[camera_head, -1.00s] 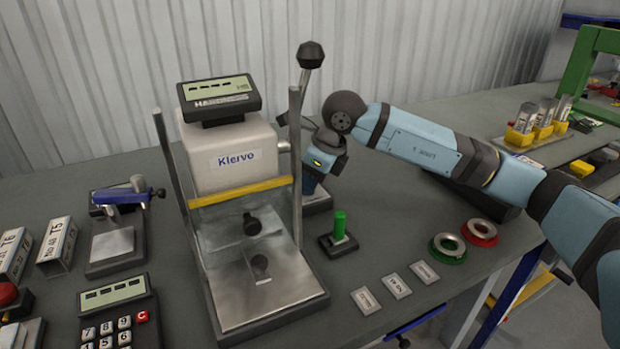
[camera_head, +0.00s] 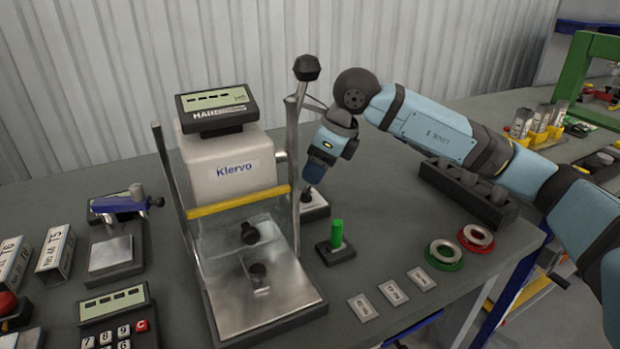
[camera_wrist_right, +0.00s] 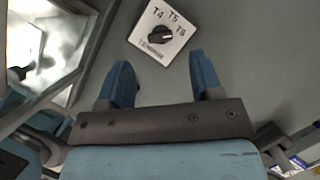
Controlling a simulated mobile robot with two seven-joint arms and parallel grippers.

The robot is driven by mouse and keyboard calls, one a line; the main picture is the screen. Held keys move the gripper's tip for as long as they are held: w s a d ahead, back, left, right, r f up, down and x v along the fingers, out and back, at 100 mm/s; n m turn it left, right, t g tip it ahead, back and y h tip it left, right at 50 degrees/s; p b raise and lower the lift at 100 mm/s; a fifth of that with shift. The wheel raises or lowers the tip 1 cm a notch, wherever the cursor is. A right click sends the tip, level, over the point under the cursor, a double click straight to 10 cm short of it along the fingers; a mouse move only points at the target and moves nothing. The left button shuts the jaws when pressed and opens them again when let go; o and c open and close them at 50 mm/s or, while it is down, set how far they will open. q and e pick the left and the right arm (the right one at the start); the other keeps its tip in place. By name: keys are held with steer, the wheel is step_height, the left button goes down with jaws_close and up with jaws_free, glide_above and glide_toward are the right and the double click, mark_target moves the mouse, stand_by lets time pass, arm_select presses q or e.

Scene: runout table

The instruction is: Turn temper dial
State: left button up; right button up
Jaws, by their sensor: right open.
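The temper dial is a black knob (camera_wrist_right: 160,34) on a pale plate (camera_wrist_right: 143,27) marked T4, T5 and T6 in the right wrist view. In the head view its plate (camera_head: 318,207) lies on the table just right of the hardness tester, partly hidden by my right gripper. My right gripper (camera_head: 308,186) points down at the plate from above. In the right wrist view the blue fingers (camera_wrist_right: 162,80) are apart and empty, with the dial beyond their tips. I cannot tell from the head view how high they are. My left gripper is in neither view.
The Klervo tester (camera_head: 233,165) with its metal posts and lever stands close on the left. A green-topped peg (camera_head: 337,234) stands in front of the dial. Green (camera_head: 445,253) and red (camera_head: 476,237) rings and a dark rack (camera_head: 468,190) are to the right.

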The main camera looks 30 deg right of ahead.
steer(key=v, duration=0.7)
steer(key=shift+r+p, duration=0.35)
steer(key=shift+p, duration=0.05)
steer(key=shift+s+d, duration=0.1)
